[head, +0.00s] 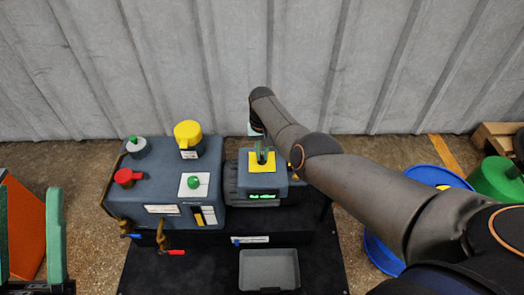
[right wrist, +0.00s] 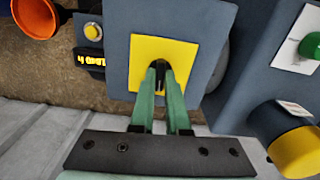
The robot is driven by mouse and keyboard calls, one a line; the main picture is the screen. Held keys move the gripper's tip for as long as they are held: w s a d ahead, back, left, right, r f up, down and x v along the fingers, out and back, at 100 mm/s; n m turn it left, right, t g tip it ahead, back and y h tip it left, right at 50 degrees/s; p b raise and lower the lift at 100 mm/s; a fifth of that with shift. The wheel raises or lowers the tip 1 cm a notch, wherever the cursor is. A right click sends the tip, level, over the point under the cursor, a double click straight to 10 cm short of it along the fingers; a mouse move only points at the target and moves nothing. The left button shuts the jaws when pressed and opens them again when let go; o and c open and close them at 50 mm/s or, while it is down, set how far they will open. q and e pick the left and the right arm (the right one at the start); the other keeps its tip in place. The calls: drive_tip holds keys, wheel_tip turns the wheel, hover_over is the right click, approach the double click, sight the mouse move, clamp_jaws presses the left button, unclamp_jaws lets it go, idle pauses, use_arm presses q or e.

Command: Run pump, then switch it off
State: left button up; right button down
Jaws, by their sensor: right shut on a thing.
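The pump unit (head: 243,190) is a small dark blue-grey box with a yellow switch plate (head: 257,168) on top and a lit green display (head: 262,196) on its front. The right wrist view shows the yellow plate (right wrist: 182,52) close up, with a small black switch lever (right wrist: 158,68) in it. My right gripper (head: 262,156) is shut on this lever; its green fingertips (right wrist: 158,78) stand on either side of it and partly hide it. The lever's exact position is hard to tell. My left gripper (head: 30,225) is at the left edge, its green fingers wide apart.
A larger blue-grey box (head: 140,181) left of the pump carries a yellow cap (head: 188,132), a red knob (head: 126,177) and a green button (head: 193,182). A grey tray (head: 269,271) lies in front. A blue bin (head: 381,258) and green container (head: 496,181) stand right.

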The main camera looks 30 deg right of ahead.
drive_tip(key=n, duration=0.5)
idle(0.6)
drive_tip(key=c, duration=0.9)
unclamp_jaws()
drive_tip(key=shift+r+p, duration=0.15)
drive_tip(key=shift+p, duration=0.2)
